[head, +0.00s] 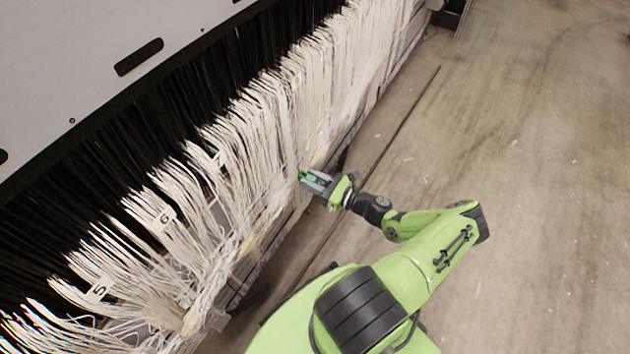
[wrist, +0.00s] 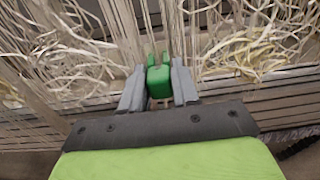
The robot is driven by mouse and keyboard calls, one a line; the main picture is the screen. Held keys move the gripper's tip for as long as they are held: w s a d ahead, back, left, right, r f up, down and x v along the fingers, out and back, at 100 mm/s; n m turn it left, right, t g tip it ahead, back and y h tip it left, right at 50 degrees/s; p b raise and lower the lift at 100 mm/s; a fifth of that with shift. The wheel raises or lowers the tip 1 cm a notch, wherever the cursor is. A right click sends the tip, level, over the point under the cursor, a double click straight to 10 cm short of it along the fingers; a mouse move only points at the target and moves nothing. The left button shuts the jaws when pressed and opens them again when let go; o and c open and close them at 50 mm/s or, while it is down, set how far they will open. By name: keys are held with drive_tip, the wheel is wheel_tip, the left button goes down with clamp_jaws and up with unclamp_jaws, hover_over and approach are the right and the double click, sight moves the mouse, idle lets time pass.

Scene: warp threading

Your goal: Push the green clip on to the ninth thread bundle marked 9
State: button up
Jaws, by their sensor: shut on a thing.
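The green clip (head: 307,176) is held between the fingers of my gripper (head: 317,183), which is shut on it. In the wrist view the clip (wrist: 159,80) sits between the two grey fingertips of my gripper (wrist: 158,88), its two prongs pointing away from me toward the white threads. The clip is close in front of the thread bundles; I cannot tell whether it touches them. White thread bundles (head: 262,130) hang in a long row. Tags 5 (head: 99,290), 6 (head: 165,218) and 7 (head: 220,159) are readable. I cannot read a tag marked 9.
Black threads (head: 150,140) hang behind the white ones below a pale machine panel (head: 90,60). In the wrist view, loose pale thread ends (wrist: 250,52) lie tangled above a ridged ledge (wrist: 290,100). The concrete floor (head: 520,140) on the right is open.

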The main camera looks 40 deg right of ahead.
sight(306, 178)
drive_tip(key=shift+x, duration=1.6)
drive_tip(key=o, duration=0.9)
drive_tip(key=shift+a, duration=0.15)
drive_tip(key=shift+o, duration=0.5)
drive_tip(key=shift+o, duration=1)
drive_tip(key=shift+v, duration=4.55)
